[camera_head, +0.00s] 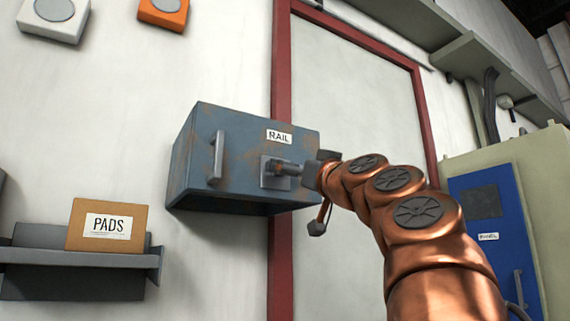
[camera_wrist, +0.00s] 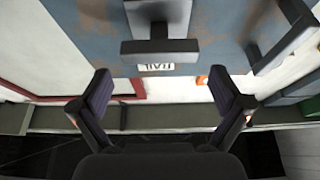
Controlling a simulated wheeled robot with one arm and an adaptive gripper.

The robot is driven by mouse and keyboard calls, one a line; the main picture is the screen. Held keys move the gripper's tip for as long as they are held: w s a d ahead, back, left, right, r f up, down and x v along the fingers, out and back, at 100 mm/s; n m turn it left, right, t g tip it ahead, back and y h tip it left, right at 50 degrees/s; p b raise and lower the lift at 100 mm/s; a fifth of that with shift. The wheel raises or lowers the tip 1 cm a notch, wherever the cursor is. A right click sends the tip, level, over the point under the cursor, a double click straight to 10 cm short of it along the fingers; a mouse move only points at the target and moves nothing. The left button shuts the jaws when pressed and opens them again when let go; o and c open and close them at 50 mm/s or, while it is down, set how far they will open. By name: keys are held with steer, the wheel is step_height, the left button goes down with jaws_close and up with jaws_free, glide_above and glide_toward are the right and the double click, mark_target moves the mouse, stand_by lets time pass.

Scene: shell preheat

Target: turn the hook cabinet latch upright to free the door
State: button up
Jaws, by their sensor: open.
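The blue-grey, rusty cabinet (camera_head: 240,150), labelled RAIL, is on the wall with its door shut. Its latch (camera_head: 286,169) sits on a square plate (camera_head: 268,180) at the right of the door. In the wrist view the latch is a grey bar (camera_wrist: 160,46) lying sideways, parallel to the label (camera_wrist: 156,67). My gripper (camera_head: 312,172) is just in front of the latch and partly covers that side in the head view. In the wrist view its two fingers (camera_wrist: 163,95) are spread wide and empty, with the bar beyond them towards the picture top.
A vertical door handle (camera_head: 217,157) is on the cabinet's left; it shows at right in the wrist view (camera_wrist: 283,45). A shelf (camera_head: 80,257) with a PADS box (camera_head: 107,224) is lower left. A red frame (camera_head: 281,90) is behind; a green cabinet (camera_head: 530,170) is right.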

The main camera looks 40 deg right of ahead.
steer(key=shift+p+x, duration=1.2)
steer(key=shift+x, duration=1.5)
steer(key=shift+f, duration=0.1)
steer(key=c, duration=0.8)
